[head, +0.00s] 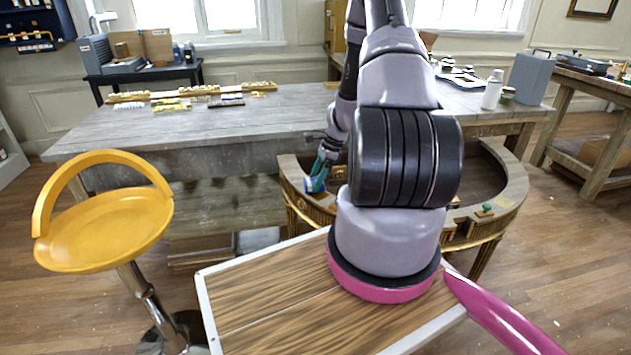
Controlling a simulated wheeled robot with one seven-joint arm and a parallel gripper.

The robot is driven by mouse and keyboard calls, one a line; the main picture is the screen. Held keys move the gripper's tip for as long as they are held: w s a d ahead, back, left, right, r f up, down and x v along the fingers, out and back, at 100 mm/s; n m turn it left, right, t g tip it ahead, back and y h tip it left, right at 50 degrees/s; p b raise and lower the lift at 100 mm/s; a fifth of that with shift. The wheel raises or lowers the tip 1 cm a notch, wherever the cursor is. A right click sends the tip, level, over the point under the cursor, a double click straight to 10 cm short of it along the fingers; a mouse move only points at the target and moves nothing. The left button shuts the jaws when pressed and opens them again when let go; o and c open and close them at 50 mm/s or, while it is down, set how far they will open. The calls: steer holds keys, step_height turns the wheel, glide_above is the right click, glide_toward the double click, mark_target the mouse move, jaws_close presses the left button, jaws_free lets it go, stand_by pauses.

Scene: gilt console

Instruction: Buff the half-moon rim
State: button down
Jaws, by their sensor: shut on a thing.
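The half-moon console stands in front of the long grey bench, with gilt sides and legs. Its curved wooden rim (517,185) shows at left and right; my arm hides much of the front and middle. My gripper (317,180) is over the left part of the rim. It is shut on a small blue-and-white pad (312,186), which is low at the rim; whether it touches the wood I cannot tell. A small green-handled thing (484,210) sits on the right part of the rim.
The grey bench (240,125) behind holds small coloured items, a white bottle (492,90) and a grey case (530,77). A yellow stool (105,225) stands at left. A wood-topped surface with a pale edge (270,310) fills the front. Floor is open at right.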

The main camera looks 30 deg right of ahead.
steer(key=shift+w+a, duration=0.1)
steer(key=shift+w, duration=0.25)
steer(key=shift+r, duration=3.85)
